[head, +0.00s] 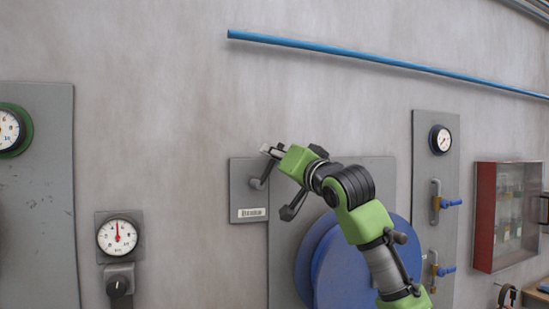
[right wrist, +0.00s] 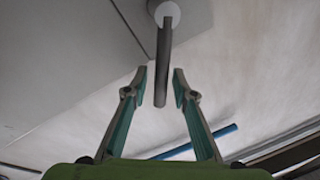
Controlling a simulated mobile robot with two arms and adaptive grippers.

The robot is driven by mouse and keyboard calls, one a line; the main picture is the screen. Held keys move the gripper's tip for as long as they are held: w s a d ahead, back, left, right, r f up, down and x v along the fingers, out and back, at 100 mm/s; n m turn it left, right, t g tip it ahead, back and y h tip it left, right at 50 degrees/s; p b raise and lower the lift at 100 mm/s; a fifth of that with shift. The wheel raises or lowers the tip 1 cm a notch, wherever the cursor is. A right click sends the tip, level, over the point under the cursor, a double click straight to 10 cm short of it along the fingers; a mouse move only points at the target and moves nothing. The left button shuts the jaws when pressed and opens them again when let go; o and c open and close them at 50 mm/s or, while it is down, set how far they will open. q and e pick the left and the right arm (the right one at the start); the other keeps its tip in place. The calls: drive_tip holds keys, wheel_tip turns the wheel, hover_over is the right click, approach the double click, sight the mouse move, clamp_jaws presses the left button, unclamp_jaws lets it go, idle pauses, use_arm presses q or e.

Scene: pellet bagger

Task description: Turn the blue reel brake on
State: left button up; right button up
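The brake is a dark lever (head: 264,174) on a grey plate (head: 240,186) labelled "Brake", left of the blue reel (head: 345,270). My right arm reaches in from the lower right, and its gripper (head: 271,151) is at the lever's upper end. In the right wrist view the grey lever (right wrist: 164,62) runs from a pale round hub (right wrist: 165,14) to between the fingertips. My right gripper (right wrist: 160,78) is open, with a gap visible on each side of the lever. My left gripper is not in view.
My right arm covers part of the reel. A pressure gauge (head: 117,237) with a black knob (head: 118,286) is at the left. Blue-handled valves (head: 449,203) and a red cabinet (head: 485,218) are at the right. A blue pipe (head: 380,65) crosses the wall above.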

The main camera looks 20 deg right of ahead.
drive_tip(key=v, duration=1.2)
drive_tip(key=shift+d, duration=0.1)
idle(0.4)
